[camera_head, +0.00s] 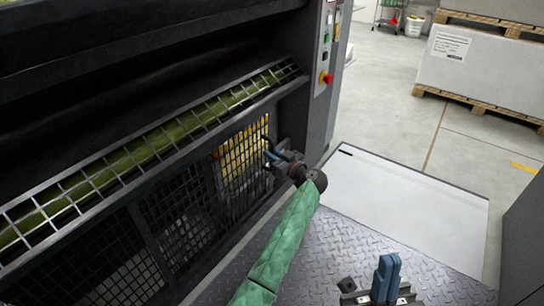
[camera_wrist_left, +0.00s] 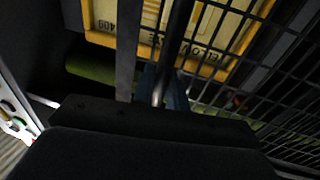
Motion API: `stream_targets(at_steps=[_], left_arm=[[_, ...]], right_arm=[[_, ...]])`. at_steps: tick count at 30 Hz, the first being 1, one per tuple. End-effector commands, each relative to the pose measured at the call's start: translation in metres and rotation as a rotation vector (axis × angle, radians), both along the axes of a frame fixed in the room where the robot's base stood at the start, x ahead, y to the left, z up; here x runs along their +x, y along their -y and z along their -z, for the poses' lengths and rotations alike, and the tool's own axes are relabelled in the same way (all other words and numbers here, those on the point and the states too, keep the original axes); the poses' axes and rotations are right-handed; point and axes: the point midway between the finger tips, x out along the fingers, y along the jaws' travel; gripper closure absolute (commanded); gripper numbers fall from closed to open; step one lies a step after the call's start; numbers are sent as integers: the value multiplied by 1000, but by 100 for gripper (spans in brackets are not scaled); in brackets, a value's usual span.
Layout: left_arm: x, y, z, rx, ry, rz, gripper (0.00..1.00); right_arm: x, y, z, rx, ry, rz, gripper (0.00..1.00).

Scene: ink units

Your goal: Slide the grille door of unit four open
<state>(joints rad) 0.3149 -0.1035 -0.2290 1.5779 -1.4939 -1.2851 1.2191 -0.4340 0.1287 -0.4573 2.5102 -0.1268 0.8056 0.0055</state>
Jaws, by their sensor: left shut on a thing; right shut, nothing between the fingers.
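The ink unit has black grille panels along its lower front. The right-hand grille door (camera_head: 238,163) stands in front of something yellow, and a darker grille panel (camera_head: 186,212) is left of it. My left gripper (camera_head: 270,154) is at the right edge of that door. In the left wrist view its blue fingers (camera_wrist_left: 166,88) are shut on an upright metal handle bar (camera_wrist_left: 178,38) by the mesh (camera_wrist_left: 225,75). A yellow-framed panel with partly readable lettering (camera_wrist_left: 205,32) shows behind the mesh. My right gripper (camera_head: 386,274) is shut and empty over the floor plate. No unit number is readable.
A slanted guard grid (camera_head: 130,158) with a green roller runs above the doors. A control column with a red knob (camera_head: 326,78) stands to the right. A white floor panel (camera_head: 400,205) and tread plate (camera_head: 335,255) lie clear. Pallets with large boxes (camera_head: 478,65) are at the back right.

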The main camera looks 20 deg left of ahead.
Motion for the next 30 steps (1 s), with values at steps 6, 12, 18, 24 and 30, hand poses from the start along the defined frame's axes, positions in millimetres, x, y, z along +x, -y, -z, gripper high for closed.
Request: stream_targets(at_steps=[6,12,18,24,30], left_arm=[[0,0,0,-1,1,0,100],[0,0,0,-1,1,0,100],[0,0,0,-1,1,0,67],[0,0,-1,0,1,0,67],[0,0,-2,0,1,0,67]], right_arm=[[1,2,0,-3,2,5,100],[2,2,0,-3,5,6,100],[1,1,0,-2,3,2,100],[1,0,0,2,-1,3,100],[1,1,-3,1,1,3,100]])
